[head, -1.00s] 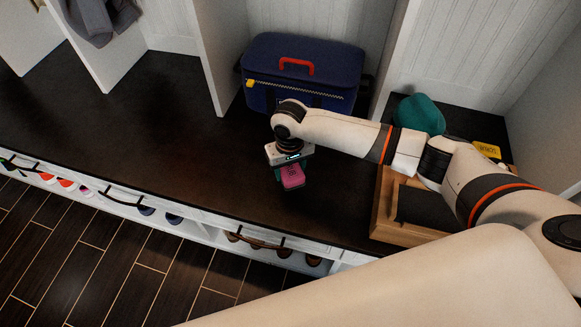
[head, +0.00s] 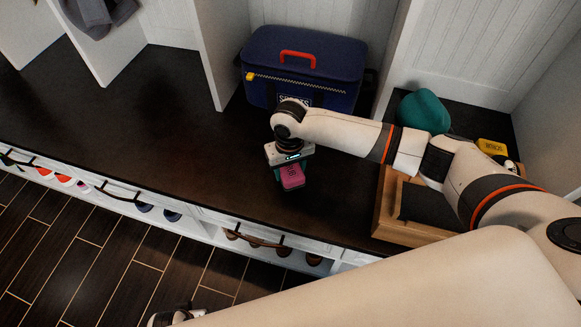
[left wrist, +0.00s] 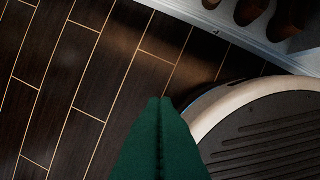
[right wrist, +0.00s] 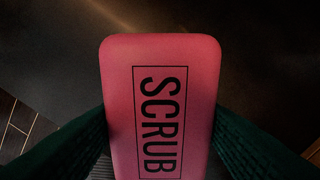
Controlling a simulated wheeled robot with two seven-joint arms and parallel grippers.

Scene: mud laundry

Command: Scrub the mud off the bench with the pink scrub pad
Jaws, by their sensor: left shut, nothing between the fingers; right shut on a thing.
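The pink scrub pad (head: 292,177), marked SCRUB, is held in my right gripper (head: 287,166) over the dark bench top (head: 130,110). In the right wrist view the pad (right wrist: 160,60) sits between the two green fingers (right wrist: 160,108), its lettered face toward the camera. I cannot tell whether the pad touches the bench. The bench shows a faint brownish sheen; I cannot make out distinct mud patches. My left gripper (left wrist: 160,103) is shut and empty above the dark plank floor.
A blue bag (head: 305,65) with a red handle stands behind the right gripper. A wooden tray (head: 384,205), a teal cap-like item (head: 424,112) and a yellow block (head: 492,147) are at the right. A white divider (head: 215,55) rises left of the bag. The left bench stretch is clear.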

